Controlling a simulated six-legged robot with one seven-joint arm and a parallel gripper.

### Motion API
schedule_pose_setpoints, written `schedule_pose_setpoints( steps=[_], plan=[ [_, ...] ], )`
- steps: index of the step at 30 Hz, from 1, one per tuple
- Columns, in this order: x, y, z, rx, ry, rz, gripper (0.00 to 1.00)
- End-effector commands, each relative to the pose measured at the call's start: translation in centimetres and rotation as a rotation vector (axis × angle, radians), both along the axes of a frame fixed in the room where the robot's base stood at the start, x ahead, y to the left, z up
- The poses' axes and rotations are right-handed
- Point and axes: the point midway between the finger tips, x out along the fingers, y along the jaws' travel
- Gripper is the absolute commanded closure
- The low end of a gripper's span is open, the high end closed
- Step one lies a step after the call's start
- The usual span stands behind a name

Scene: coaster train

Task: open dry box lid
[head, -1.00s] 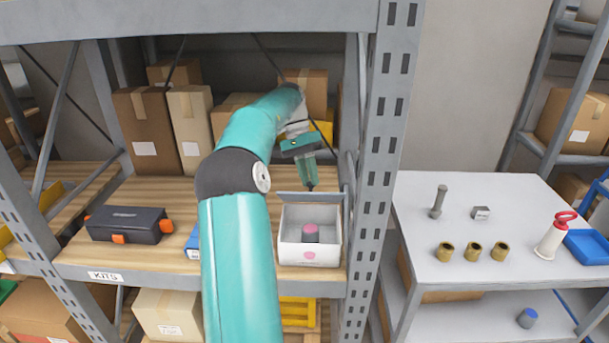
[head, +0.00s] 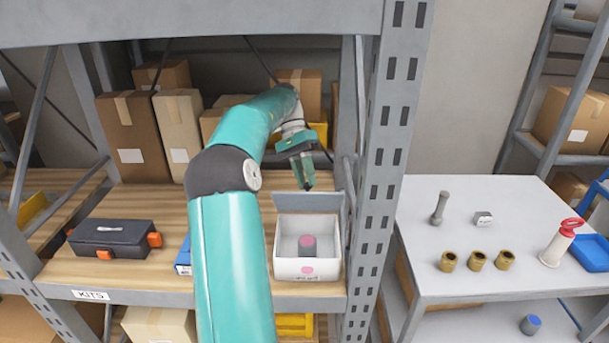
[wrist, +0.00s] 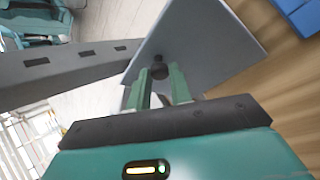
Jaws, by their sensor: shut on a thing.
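The dry box (head: 286,268) is a white open-topped box at the right end of the wooden shelf in the head view. Its grey lid (head: 300,202) stands raised along the back edge, and inside is a grey cylinder with a pink top (head: 307,243). My gripper (head: 308,186) is at the lid's upper edge, behind the box opening. In the wrist view my gripper (wrist: 160,80) has its green fingers on either side of a dark round knob (wrist: 159,70) on the grey lid (wrist: 212,48), shut on it. The far side of the knob is hidden.
A dark case with orange latches (head: 112,238) lies left on the shelf. A blue item (head: 183,258) is partly hidden by my arm. The rack's grey upright (head: 385,150) stands close right of the box. Cartons (head: 178,125) stand behind.

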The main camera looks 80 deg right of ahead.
Motion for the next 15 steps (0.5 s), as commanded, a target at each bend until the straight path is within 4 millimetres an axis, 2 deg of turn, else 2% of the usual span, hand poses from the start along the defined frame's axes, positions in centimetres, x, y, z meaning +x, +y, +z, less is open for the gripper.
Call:
schedule_pose_setpoints(
  steps=[8,9,12,15],
  plan=[
    [-0.03,-0.04,-0.08,-0.001,0.002,0.0,1.0],
    [-0.03,-0.05,-0.08,-0.001,0.002,0.0,0.75],
    [-0.01,-0.11,-0.07,0.0,0.001,0.0,0.57],
    [0.03,-0.16,-0.06,0.0,0.001,0.0,0.57]
  ],
)
